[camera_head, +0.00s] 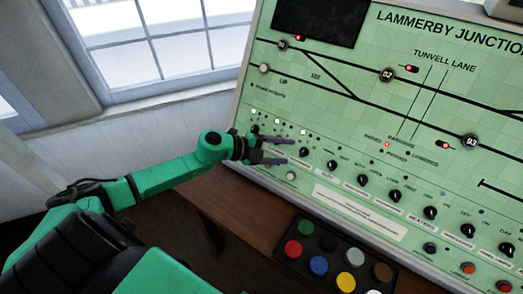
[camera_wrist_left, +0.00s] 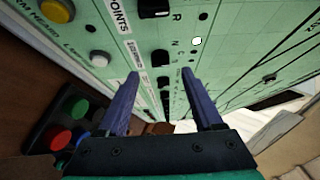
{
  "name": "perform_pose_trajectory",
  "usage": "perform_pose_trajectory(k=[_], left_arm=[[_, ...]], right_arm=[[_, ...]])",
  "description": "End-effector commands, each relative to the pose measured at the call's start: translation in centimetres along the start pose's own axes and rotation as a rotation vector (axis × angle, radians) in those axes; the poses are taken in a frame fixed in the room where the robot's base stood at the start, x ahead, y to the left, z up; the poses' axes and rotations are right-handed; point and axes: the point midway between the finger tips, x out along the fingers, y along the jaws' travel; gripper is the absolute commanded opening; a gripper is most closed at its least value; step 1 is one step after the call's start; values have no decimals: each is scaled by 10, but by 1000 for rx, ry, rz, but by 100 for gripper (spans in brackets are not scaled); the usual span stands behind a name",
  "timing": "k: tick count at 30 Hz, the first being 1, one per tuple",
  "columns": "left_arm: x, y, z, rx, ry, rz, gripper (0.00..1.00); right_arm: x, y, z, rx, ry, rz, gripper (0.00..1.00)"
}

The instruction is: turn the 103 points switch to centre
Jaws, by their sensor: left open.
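The green control panel (camera_head: 350,120) carries a row of black rotary switches. The nearest visible one (camera_head: 304,152) is just right of my left gripper (camera_head: 288,151), which is open with no object gripped. In the left wrist view the two fingers (camera_wrist_left: 160,74) are spread, with black knobs (camera_wrist_left: 163,82) between and beyond them. Another black knob (camera_wrist_left: 160,57) and a larger one (camera_wrist_left: 152,10) stand farther up the row, near a label reading POINTS. The switch numbers are too small to read, so I cannot tell which is 103. My right gripper is out of view.
A black tray (camera_head: 330,240) of coloured round pieces lies on the wooden table (camera_head: 235,215) below the panel. A white button (camera_head: 291,176) is under the gripper. A window (camera_head: 150,45) is at the back left.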

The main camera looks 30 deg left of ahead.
Motion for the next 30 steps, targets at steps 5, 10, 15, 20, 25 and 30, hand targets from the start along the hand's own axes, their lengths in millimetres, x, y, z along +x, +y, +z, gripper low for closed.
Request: perform_pose_trajectory(k=[5, 10, 15, 20, 25, 30], left_arm=[[-35, 4, -1, 0, 4, 8, 68], [-63, 2, -2, -3, 3, 5, 68], [-86, -1, -2, -3, 5, 2, 68], [-95, 0, -2, 1, 4, 1, 68], [-95, 0, -1, 2, 4, 1, 68], [-95, 0, -1, 1, 3, 1, 68]], right_arm=[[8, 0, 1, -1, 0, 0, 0], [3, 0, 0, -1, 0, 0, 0], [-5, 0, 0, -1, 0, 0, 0], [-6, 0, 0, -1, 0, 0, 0], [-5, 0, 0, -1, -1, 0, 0], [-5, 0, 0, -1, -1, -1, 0]])
